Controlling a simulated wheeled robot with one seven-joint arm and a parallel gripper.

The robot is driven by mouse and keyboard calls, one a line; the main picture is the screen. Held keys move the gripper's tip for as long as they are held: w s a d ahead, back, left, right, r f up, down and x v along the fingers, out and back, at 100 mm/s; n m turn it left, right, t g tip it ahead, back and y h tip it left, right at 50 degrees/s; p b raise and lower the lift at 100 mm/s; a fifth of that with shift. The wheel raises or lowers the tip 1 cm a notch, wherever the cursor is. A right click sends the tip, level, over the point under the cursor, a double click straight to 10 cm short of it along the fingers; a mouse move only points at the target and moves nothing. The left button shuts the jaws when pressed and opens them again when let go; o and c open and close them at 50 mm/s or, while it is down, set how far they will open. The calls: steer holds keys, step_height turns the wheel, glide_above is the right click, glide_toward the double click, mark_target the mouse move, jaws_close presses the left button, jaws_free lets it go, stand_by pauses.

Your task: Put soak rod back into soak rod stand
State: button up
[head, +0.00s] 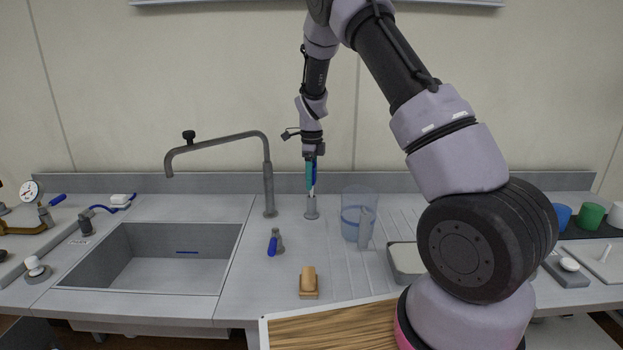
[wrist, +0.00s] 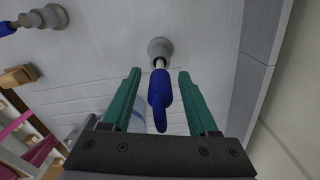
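The soak rod has a blue handle (wrist: 161,100) and a thin pale shaft (wrist: 159,63). In the wrist view the shaft meets the top of a small round grey stand (wrist: 160,47), and the rod looks seated in it. In the head view the stand (head: 311,210) is on the worktop, right of the tap, with the rod upright over it. My gripper (head: 311,176) points down above the stand. Its green fingers (wrist: 159,74) are apart on either side of the handle, with a visible gap on both sides. In the head view the fingers partly hide the handle.
A clear beaker (head: 351,228) stands close right of the stand. The tall tap (head: 268,190) is close left, by the sink (head: 150,257). A blue-handled grey fitting (head: 275,243) and a wooden block (head: 309,283) are nearer the front. The raised back edge (head: 400,183) runs behind.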

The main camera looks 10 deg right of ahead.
step_height(320, 180, up, 12)
steer(key=shift+r, duration=0.15)
steer(key=s+d+r+n+t+y, duration=0.15)
steer(key=s+r+n, duration=0.25)
steer(key=s+r, duration=0.4)
steer(key=s+d+r+n+t+y, duration=0.1)
steer(key=s+d+r+n+t, duration=0.15)
steer(key=s+r+n, duration=0.4)
steer(key=s+d+r+n+t, duration=0.1)
steer(key=s+n, duration=0.3)
steer(key=s, duration=0.5)
steer(key=s+r+n+t, duration=0.2)
steer(key=s+n, duration=0.2)
steer(key=s, duration=0.6)
steer(key=shift+s+d+r+n, duration=0.3)
steer(key=shift+d+n, duration=0.05)
steer(key=shift+d, duration=0.05)
steer(key=shift+h, duration=0.25)
